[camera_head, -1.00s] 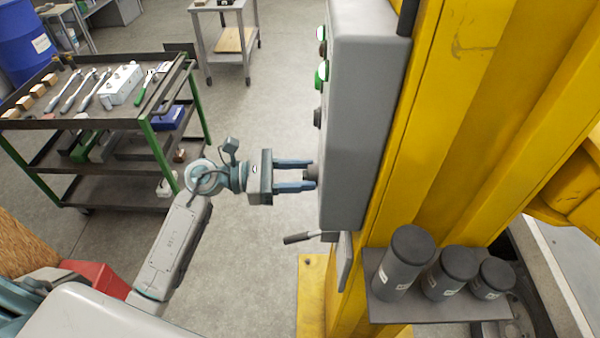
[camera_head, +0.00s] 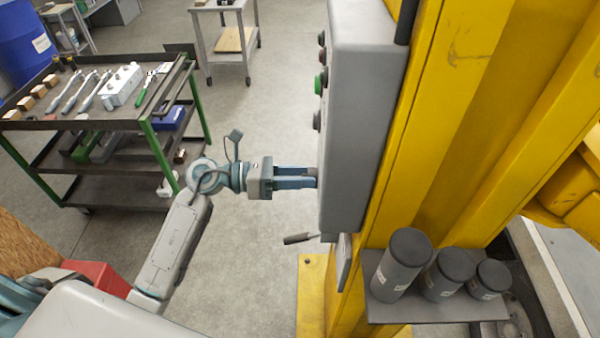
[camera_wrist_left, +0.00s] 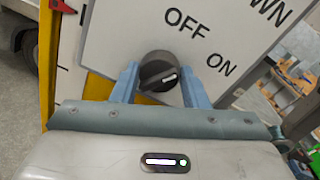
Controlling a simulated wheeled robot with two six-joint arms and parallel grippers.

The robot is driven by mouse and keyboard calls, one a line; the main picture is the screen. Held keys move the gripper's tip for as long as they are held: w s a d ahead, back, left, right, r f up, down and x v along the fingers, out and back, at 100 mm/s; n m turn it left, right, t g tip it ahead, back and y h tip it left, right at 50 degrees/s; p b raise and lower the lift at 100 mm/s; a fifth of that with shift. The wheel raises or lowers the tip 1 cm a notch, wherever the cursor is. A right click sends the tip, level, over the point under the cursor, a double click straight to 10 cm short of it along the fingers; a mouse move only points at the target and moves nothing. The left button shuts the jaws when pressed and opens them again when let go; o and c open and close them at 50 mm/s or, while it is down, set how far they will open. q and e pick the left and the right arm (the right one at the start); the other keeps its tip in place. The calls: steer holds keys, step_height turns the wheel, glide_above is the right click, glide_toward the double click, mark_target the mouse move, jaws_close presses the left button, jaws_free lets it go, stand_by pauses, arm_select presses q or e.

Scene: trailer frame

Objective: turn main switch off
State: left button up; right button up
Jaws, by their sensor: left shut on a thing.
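The main switch is a round dark knob with a raised bar and a white mark (camera_wrist_left: 158,72), on a light panel (camera_wrist_left: 125,30) with OFF and ON printed beside it. The white mark is on the right part of the bar in the left wrist view; I cannot tell exactly which label it points to. My left gripper (camera_head: 312,178) is shut on the knob, with its blue fingers (camera_wrist_left: 158,85) on either side. In the head view the knob is mostly hidden by the fingers at the left face of the grey control box (camera_head: 355,120). My right gripper is not seen.
Dark and green buttons (camera_head: 320,83) sit above the knob on the box. A lever (camera_head: 300,238) sticks out below. A shelf (camera_head: 440,308) with dark canisters is at lower right on the yellow frame (camera_head: 420,170). A tool cart (camera_head: 95,122) stands at left.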

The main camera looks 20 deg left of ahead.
arm_select(q)
steer(key=shift+w+r+n+g+p, duration=0.1)
steer(key=shift+n+g+p, duration=0.2)
steer(key=shift+n+p, duration=1.95)
steer(key=shift+n+b, duration=0.75)
steer(key=shift+n, duration=0.2)
steer(key=o, duration=1)
steer(key=shift+a, duration=0.1)
